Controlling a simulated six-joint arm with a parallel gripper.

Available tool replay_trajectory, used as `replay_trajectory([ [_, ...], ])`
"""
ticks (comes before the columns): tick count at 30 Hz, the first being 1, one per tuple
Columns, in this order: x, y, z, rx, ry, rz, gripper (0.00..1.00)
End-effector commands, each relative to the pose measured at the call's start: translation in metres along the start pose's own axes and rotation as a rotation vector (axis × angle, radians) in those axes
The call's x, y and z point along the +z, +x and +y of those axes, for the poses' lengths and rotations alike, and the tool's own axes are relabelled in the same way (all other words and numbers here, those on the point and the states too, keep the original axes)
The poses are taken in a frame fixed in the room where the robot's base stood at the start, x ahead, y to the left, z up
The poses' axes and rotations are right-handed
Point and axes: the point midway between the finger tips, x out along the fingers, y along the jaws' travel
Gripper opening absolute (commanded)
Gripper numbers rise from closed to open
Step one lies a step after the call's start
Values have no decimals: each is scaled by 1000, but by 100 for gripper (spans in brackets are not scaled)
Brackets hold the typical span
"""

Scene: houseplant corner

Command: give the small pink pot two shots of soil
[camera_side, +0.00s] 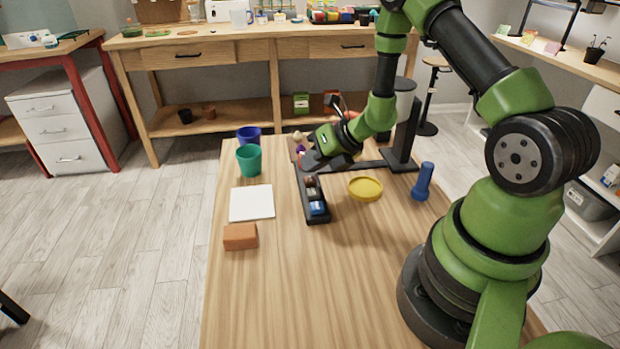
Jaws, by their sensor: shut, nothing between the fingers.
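I cannot make out a small pink pot; one may be hidden behind my arm. A black stand (403,139) with a grey cylinder (404,86) at its top, which looks like the soil dispenser, rises at the back right of the table. My arm covers part of it and of its flat base. My gripper (306,164) is shut and empty, low at the far end of a narrow black tray (318,217). I cannot tell whether it touches the tray.
A teal pot (249,161) and a blue pot (246,134) stand at the back left. A white square (252,203) and an orange-brown block (240,236) lie at left. A yellow saucer (365,188) and an upright blue cylinder (423,182) are at right. The front middle is clear.

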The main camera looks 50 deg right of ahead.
Motion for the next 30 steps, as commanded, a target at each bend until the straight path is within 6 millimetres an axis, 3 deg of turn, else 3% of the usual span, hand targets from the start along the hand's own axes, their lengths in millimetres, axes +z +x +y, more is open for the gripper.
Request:
replay_trajectory([
  [8, 1, -1, 1, 0, -1, -1, 0],
  [22, 23, -31, 23, 0, -3, -3, 0],
  [30, 26, -35, 26, 0, 0, 0, 0],
])
